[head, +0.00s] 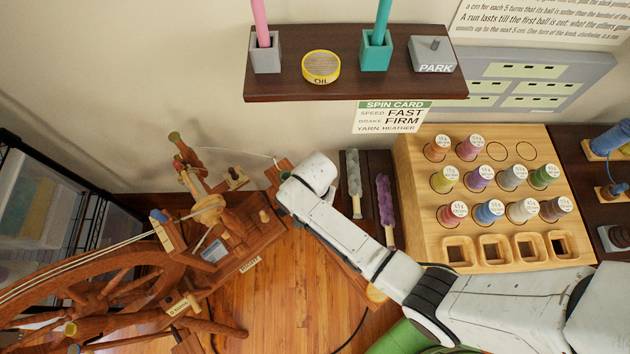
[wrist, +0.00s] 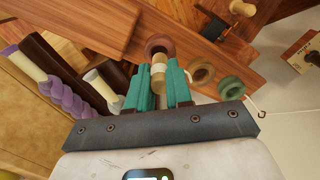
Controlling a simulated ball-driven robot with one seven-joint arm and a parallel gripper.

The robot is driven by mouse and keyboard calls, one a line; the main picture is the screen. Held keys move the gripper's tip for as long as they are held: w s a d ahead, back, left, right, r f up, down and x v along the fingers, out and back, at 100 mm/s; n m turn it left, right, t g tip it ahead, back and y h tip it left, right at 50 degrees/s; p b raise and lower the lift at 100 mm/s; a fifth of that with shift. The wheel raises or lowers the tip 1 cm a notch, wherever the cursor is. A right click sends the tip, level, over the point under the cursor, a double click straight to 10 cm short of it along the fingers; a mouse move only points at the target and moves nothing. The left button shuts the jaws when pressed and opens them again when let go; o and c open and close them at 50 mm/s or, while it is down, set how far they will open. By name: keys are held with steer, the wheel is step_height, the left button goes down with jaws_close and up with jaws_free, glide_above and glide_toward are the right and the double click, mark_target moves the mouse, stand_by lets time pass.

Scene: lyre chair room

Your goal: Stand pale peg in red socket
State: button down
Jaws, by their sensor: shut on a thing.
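My gripper (wrist: 158,76) is shut on the pale peg (wrist: 158,68), which shows between its teal fingers in the wrist view. The peg's far end meets the lower edge of the red socket (wrist: 160,42), a reddish-brown ring. I cannot tell whether the peg is inside the ring or just above it. A tan socket (wrist: 202,73) and a green socket (wrist: 232,88) lie to the right of the red one. In the head view my white wrist hides the peg and most of the area around it.
The wooden spinning wheel (head: 205,210) stands left of my arm. Grey and purple yarn rolls (head: 386,200) lie to the right. A pale rack (head: 410,190) holds several labelled spools. A dark shelf (head: 300,85) with cups is on the wall above.

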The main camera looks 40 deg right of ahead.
steer(key=shift+f+b, duration=1.05)
steer(key=shift+f, duration=0.55)
steer(key=c, duration=0.9)
jaws_free()
steer(key=shift+c, duration=0.2)
steer(key=shift+r, duration=0.1)
step_height(320, 180, up, 11)
steer(key=shift+f+p, duration=0.15)
steer(key=shift+p, duration=0.2)
